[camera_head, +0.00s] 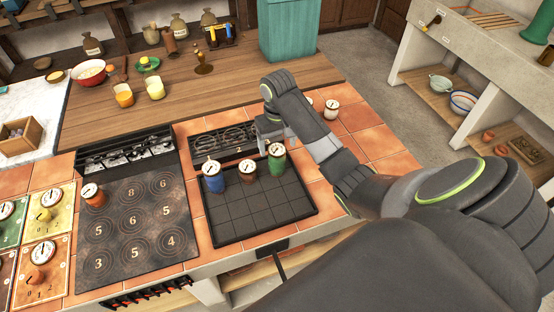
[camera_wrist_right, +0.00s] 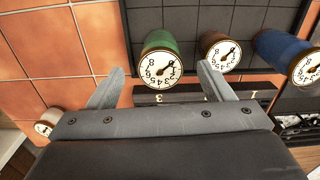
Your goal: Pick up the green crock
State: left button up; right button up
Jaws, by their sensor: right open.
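The green crock (camera_head: 277,162) stands upright at the right of a row on the back part of the dark gridded tray (camera_head: 262,212). It has a white dial on top. In the right wrist view the green crock (camera_wrist_right: 160,50) sits just beyond and between the fingertips, with no clear contact. My right gripper (camera_head: 269,138) is open and empty, just behind the green crock in the head view; its two fingers (camera_wrist_right: 161,72) show spread apart in the wrist view. My left gripper is not in view.
A brown crock (camera_head: 247,172) stands close beside the green one, with a blue crock (camera_head: 212,177) farther left. A dark rack (camera_head: 222,141) lies behind the tray. Pale crocks (camera_head: 331,109) stand on the tiles behind my right arm. The tray's front is bare.

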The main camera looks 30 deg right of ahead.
aim_at(277, 159)
notch_tip(277, 159, down, 2)
jog(key=shift+f+b, duration=0.25)
jog(key=shift+b, duration=0.55)
jog(key=shift+w+f, duration=0.15)
jog(key=shift+f, duration=1.15)
jog(key=shift+w+f, duration=0.1)
jog(key=shift+f, duration=1.15)
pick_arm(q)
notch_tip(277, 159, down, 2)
pick_arm(e)
jog(key=c, duration=1.3)
